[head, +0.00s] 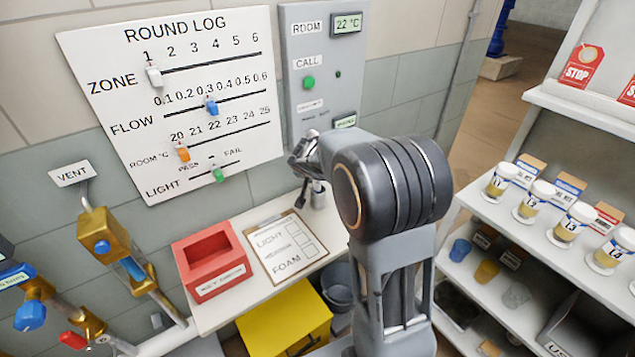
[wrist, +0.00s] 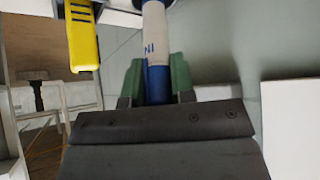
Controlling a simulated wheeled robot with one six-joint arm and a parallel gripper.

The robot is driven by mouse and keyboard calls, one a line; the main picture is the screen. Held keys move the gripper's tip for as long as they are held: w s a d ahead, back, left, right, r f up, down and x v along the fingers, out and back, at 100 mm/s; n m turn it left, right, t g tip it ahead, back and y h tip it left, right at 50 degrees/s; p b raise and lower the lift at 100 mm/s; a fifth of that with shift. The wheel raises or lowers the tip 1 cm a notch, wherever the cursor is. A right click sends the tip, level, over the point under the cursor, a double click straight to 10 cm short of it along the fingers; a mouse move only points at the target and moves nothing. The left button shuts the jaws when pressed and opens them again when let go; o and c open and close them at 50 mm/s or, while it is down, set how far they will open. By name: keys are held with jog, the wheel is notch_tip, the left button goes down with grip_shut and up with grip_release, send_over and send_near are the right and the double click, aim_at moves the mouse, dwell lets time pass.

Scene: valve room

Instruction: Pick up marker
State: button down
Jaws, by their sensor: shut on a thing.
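The marker (wrist: 154,45), white with a blue band and a blue lower part, stands out between the green finger pads of my gripper (wrist: 158,82) in the wrist view. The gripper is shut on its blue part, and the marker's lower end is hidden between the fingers. In the head view my arm covers much of the gripper, which is above the shelf by the wall. I cannot make out the marker clearly there.
A clipboard (head: 280,247) and red box (head: 213,268) lie on the narrow shelf. A yellow bin (head: 285,322) stands below. The round log board (head: 175,95) and grey panel (head: 322,60) hang behind. White shelves with labelled cups (head: 572,225) stand right. A yellow tool (wrist: 82,35) is beside the marker.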

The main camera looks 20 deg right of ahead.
jog(key=shift+s+a+r, duration=0.1)
jog(key=shift+s+r, duration=0.05)
jog(key=shift+r, duration=0.5)
jog(key=shift+s+a+r, duration=0.1)
jog(key=shift+s+r, duration=0.05)
jog(key=shift+r, duration=0.45)
jog(key=s+a+g+y+b, duration=0.1)
jog(key=s+a, duration=0.5)
jog(key=s, duration=0.2)
jog(key=s+a+r+g+y+b, duration=0.1)
jog(key=s+a+g, duration=0.1)
jog(key=s+a, duration=0.3)
jog(key=shift+s+a+r+b, duration=0.2)
jog(key=shift+s+a+b, duration=0.2)
jog(key=shift+s, duration=1.8)
